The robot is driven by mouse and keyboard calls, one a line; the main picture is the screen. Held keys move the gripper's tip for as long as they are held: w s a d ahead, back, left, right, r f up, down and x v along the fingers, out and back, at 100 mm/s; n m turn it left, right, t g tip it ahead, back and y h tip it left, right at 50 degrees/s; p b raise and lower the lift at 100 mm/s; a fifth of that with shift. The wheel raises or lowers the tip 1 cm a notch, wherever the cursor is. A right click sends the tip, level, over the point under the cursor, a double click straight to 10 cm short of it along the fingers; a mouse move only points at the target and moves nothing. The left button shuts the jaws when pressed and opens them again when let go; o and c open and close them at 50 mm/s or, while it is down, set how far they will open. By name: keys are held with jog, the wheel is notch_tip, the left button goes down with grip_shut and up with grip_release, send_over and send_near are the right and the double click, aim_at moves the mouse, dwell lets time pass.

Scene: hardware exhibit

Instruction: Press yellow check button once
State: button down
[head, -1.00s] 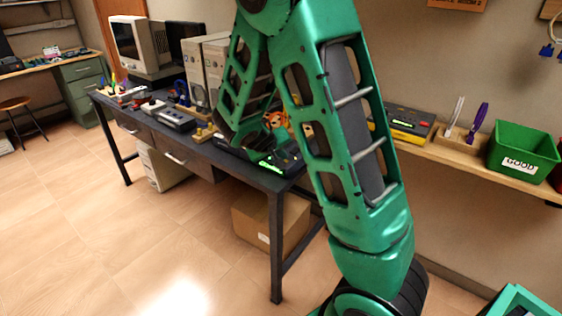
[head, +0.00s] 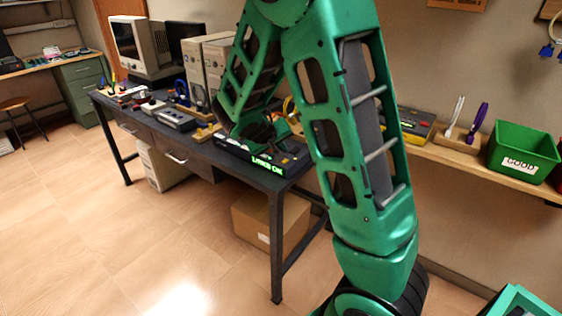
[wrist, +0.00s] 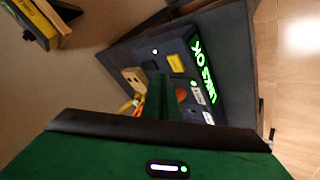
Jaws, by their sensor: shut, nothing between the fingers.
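My gripper (wrist: 160,82) is shut and empty. Its fingers are over the box top, just beside the yellow button, and appear apart from it. In the head view my green arm covers much of the box top and the gripper is hard to make out.
Another box with yellow parts (head: 415,122) and a green bin (head: 523,152) are on the wall shelf. Computer towers (head: 195,72) and a monitor (head: 138,45) stand farther along the desk. A cardboard box (head: 255,222) is under it. The floor in front is clear.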

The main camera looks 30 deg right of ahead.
aim_at(282, 163)
notch_tip(282, 163, up, 4)
jog(key=shift+r, duration=0.1)
dwell(0.4)
dwell(0.6)
jog(key=s+d+m+g+y, duration=0.3)
jog(key=s+y, duration=0.1)
jog(key=s, duration=1.3)
jog(key=s+a+r+g+y, duration=0.1)
jog(key=s+a+y, duration=0.1)
jog(key=s, duration=0.7)
jog(key=s+a+r+y, duration=0.1)
jog(key=s+a+y, duration=0.1)
jog(key=s+a, duration=0.3)
jog(key=s, duration=0.4)
jog(key=shift+s+m+g, duration=0.25)
jog(key=shift+m+g, duration=0.15)
